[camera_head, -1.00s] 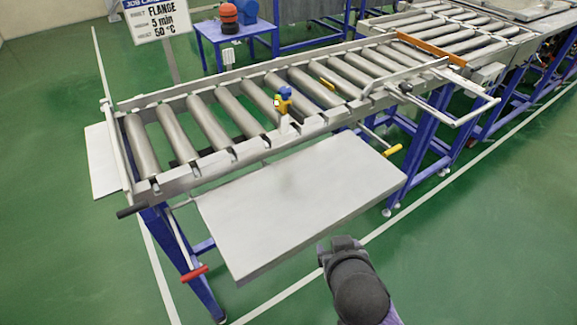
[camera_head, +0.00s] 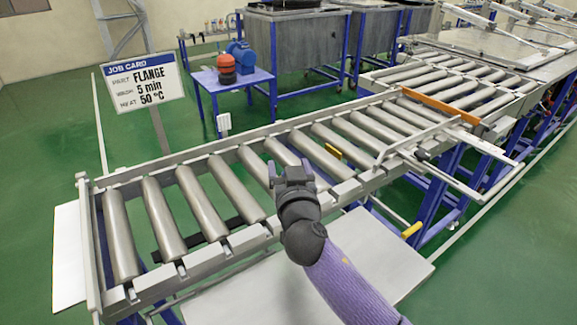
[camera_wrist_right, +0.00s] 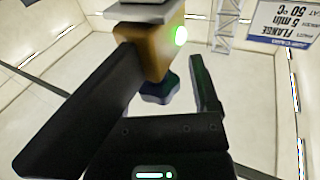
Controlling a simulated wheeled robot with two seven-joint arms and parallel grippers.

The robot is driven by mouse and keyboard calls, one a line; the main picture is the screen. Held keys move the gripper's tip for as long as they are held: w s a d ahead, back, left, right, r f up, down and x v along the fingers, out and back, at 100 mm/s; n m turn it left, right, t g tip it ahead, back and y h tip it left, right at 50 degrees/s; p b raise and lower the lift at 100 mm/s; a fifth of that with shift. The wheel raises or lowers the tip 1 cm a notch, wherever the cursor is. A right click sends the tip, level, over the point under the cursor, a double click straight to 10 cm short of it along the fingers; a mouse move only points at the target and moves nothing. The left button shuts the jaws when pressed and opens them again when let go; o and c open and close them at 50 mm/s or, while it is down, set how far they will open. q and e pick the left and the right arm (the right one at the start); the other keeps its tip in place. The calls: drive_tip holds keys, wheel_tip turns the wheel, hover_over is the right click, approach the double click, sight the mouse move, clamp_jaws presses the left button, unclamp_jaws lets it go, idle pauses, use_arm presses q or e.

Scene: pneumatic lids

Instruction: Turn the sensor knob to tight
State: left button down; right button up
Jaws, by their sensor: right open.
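The sensor shows in the right wrist view as a yellow-brown body (camera_wrist_right: 152,52) with a lit green spot and a dark blue knob (camera_wrist_right: 157,92) on its end. My right gripper (camera_head: 292,174) is open above the roller conveyor's near rail. In the wrist view its two black fingers stand on either side of the knob, with a clear gap on the right; contact on the left cannot be told. In the head view my gripper and arm hide the sensor. My left gripper is not in view.
The roller conveyor (camera_head: 190,202) runs from lower left to upper right. A pale shelf (camera_head: 378,240) juts out on its near side. A job card sign (camera_head: 147,82) and a blue table (camera_head: 232,78) stand behind. A yellow-ended handle (camera_head: 411,229) sticks out at the near right.

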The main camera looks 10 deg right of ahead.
drive_tip(key=shift+w, duration=0.45)
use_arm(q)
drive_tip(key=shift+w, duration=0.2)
